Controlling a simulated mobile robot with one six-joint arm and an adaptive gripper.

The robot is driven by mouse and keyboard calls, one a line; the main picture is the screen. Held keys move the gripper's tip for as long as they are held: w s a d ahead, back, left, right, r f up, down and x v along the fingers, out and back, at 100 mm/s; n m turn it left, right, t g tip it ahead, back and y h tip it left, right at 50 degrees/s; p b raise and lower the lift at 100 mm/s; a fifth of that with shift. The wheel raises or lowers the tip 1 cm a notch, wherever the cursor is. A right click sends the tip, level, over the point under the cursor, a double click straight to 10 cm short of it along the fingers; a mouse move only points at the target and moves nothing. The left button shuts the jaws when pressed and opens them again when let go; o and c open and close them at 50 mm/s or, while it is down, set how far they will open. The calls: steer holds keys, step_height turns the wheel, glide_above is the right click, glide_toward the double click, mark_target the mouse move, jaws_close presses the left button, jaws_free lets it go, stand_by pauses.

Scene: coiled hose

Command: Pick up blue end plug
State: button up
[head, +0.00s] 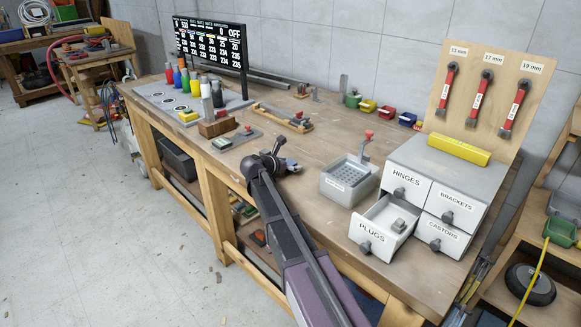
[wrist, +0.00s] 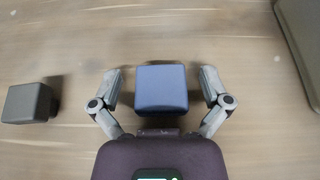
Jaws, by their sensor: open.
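The blue end plug (wrist: 161,88) is a square-faced dark blue block on the wooden bench top, in the middle of the wrist view. My gripper (wrist: 161,76) is open, with one finger on each side of the plug and a visible gap on both sides. In the head view my gripper (head: 287,155) is low over the bench, left of the grey perforated bin; the plug is too small and covered there to make out clearly. A dark grey block (wrist: 30,103) of similar shape lies apart to the left in the wrist view.
A grey perforated bin (head: 337,196) with a red-topped post stands right of my gripper. Beyond it is a drawer cabinet (head: 442,168) with the PLUGS drawer (head: 384,218) pulled out, a grey piece inside. A grey edge (wrist: 300,45) shows at the wrist view's upper right.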

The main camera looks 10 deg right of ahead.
mark_target(291, 161)
steer(key=c, duration=0.9)
steer(key=shift+r, duration=0.2)
steer(key=shift+c, duration=0.2)
step_height(291, 161, up, 4)
steer(key=p, duration=0.4)
steer(key=shift+f, duration=0.2)
steer(key=s, duration=0.5)
steer(key=s+d, duration=0.1)
steer(key=s, duration=0.4)
steer(key=s+r+p, duration=0.1)
steer(key=s, duration=0.4)
steer(key=shift+s+d, duration=0.35)
steer(key=shift+s, duration=0.05)
